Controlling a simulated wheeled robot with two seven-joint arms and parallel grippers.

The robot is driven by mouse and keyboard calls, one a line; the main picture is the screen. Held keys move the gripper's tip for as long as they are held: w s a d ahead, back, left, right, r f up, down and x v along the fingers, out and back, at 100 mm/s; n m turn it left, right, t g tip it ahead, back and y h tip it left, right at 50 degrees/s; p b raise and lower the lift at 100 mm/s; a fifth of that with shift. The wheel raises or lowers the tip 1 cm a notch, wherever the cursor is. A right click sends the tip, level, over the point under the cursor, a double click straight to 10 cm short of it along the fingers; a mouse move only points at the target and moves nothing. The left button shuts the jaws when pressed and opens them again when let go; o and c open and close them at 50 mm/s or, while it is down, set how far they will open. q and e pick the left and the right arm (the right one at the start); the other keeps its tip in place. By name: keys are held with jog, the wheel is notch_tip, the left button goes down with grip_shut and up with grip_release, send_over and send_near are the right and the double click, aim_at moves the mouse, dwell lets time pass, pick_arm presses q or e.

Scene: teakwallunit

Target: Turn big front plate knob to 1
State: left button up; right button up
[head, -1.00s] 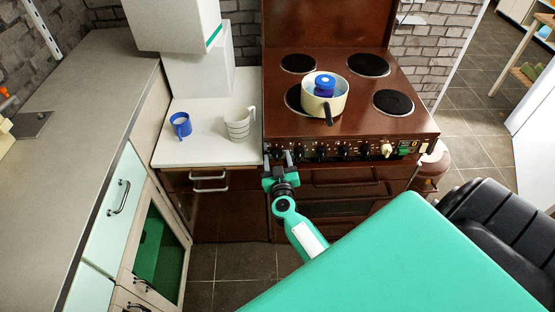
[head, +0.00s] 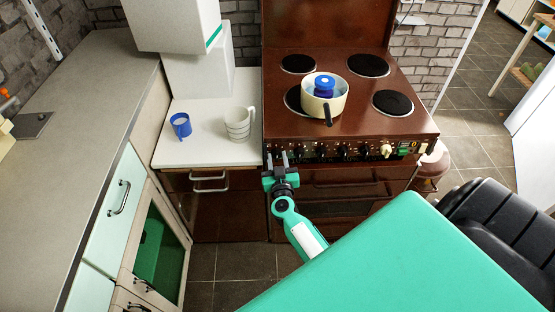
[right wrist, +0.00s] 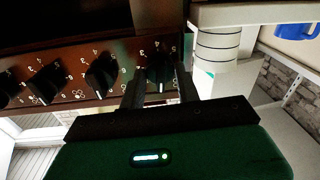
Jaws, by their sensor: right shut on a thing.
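The brown cooker (head: 352,100) has a row of dark knobs with white numbers along its front panel. My right gripper (head: 278,158) is at the left end of this panel in the head view. In the right wrist view its fingers (right wrist: 158,85) stand on both sides of the endmost black knob (right wrist: 160,76), shut on it. Numbers such as 3, 4 and 5 show around this knob. The fingers and low detail partly hide its setting. More knobs (right wrist: 102,73) stand beside it, apart from the fingers. My left gripper is not in view.
A cream pot (head: 335,105) with a blue item in it stands on the front left plate. A blue cup (head: 181,125) and a striped jug (head: 238,124) stand on the white counter (head: 205,150). Floor in front of the cooker is free.

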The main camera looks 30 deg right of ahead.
jog(key=shift+m, duration=1.7)
jog(key=shift+f+m, duration=0.1)
jog(key=shift+m, duration=1)
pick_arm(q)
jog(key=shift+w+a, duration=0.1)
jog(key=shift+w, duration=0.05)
pick_arm(e)
jog(key=shift+m+h, duration=0.3)
jog(key=shift+m, duration=0.7)
jog(key=o, duration=1)
